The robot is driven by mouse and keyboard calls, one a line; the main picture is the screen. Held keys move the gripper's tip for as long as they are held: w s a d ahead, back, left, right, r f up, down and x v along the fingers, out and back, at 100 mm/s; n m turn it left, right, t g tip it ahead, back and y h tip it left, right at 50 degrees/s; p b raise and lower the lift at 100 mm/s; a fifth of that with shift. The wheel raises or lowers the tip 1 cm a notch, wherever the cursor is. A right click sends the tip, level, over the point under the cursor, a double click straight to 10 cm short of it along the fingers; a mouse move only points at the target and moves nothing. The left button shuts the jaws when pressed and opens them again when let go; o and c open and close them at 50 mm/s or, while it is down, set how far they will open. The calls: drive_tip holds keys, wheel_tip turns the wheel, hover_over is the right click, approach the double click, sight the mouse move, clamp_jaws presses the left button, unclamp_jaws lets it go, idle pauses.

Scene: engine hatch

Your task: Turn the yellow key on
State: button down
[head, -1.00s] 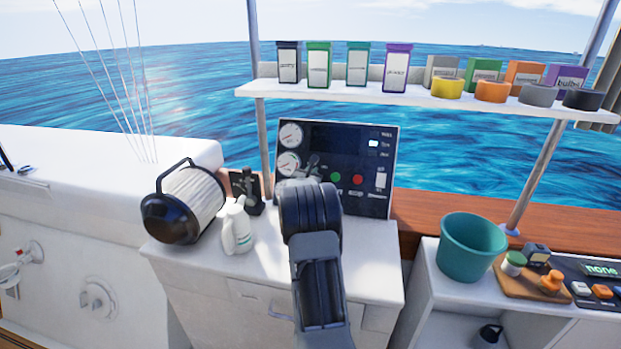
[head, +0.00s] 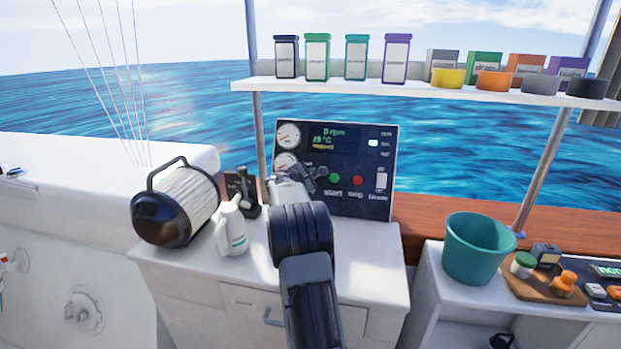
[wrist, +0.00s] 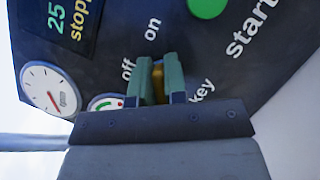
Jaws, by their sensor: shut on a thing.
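The yellow key (wrist: 157,86) sits low on the dark engine panel (head: 358,150), between the "off" and "key" labels in the wrist view. My gripper (wrist: 159,72) is shut on it, with one green-grey finger on each side, so only a narrow strip of yellow shows. The "on" label is printed just above "off". In the head view my gripper (head: 318,174) reaches the panel's lower left, and the key is hidden there. The panel's display (head: 335,138) is lit and reads 0 rpm, 25 °C and a yellow word beginning "stopp".
A green start button (head: 334,178) and a red stop button (head: 357,180) are right of my gripper. A black-and-white lantern-like cylinder (head: 190,205), a white jug (head: 231,230) and a black lever (head: 244,190) stand left. A teal bucket (head: 475,250) is right.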

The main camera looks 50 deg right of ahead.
drive_tip(key=shift+s+d+m+g, duration=0.15)
drive_tip(key=shift+m+g, duration=0.15)
drive_tip(key=shift+m, duration=0.4)
drive_tip(key=c, duration=1.4)
unclamp_jaws()
drive_tip(key=shift+s+d, duration=0.1)
drive_tip(key=shift+o, duration=1.2)
drive_tip(key=shift+w+a, duration=0.2)
drive_tip(key=shift+a, duration=0.1)
drive_tip(key=v, duration=1.3)
drive_tip(key=shift+s+a+r+b, duration=0.15)
drive_tip(key=shift+s+a+b, duration=0.1)
drive_tip(key=shift+b, duration=0.2)
